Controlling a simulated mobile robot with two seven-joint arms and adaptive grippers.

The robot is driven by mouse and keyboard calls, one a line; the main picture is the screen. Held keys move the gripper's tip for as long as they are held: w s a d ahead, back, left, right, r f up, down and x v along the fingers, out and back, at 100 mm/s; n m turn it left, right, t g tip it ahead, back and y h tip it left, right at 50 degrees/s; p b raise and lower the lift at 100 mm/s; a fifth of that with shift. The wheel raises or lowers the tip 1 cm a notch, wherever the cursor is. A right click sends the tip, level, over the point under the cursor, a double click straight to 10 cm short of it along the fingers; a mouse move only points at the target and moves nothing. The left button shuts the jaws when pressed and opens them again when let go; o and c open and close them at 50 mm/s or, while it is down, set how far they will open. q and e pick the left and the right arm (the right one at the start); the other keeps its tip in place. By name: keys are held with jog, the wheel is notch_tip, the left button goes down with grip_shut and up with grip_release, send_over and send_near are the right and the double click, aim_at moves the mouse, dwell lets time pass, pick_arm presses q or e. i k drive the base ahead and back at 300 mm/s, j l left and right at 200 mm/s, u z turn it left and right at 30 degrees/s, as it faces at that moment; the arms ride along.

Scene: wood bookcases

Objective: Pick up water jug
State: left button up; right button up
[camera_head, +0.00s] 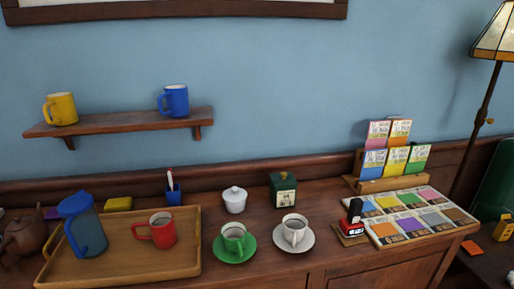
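The water jug (86,230) is blue-grey and see-through, with a bright blue lid and a blue handle on its left side. It stands upright on the left part of a wooden tray (160,271), on the wooden cabinet. A red mug (162,231) stands to its right on the same tray. Neither of my grippers shows in the head view.
A brown teapot (26,238) stands close to the jug's left. A green cup (235,240), a white cup (295,231) and a white lidded pot (235,199) are right of the tray. A wall shelf (120,124) holds two mugs above. The tray's front right is bare.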

aim_at(85, 230)
jog(key=u, duration=1.35)
